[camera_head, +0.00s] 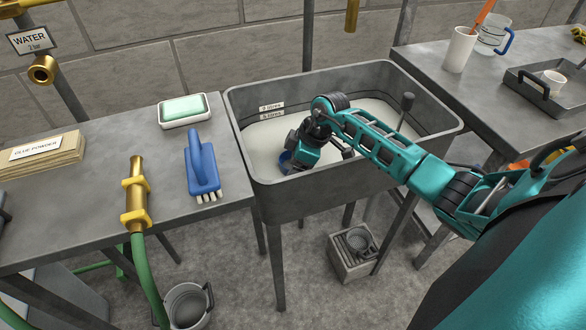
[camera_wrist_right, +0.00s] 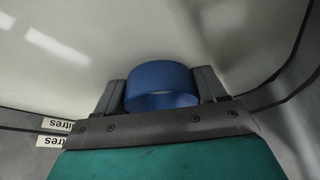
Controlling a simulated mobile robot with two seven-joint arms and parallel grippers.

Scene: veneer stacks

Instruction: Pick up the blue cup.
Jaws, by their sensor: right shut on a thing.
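The blue cup (camera_wrist_right: 160,84) is between the two fingers of my right gripper (camera_wrist_right: 163,90) in the right wrist view. The fingers press on its left and right sides, so the gripper is shut on it. In the head view the right arm reaches down into the grey basin, and a small part of the blue cup (camera_head: 285,161) shows beside the right gripper (camera_head: 290,165). The arm hides most of the cup there. I cannot tell whether the cup touches the pale contents (camera_head: 262,142) of the basin. My left gripper is not in view.
The grey basin (camera_head: 242,110) has raised walls around my right gripper, with a dark handle (camera_head: 405,104) standing at its right. The left table holds a blue brush (camera_head: 202,163), a soap dish (camera_head: 184,111) and a brass hose nozzle (camera_head: 136,195). A tray (camera_head: 525,80) lies on the right table.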

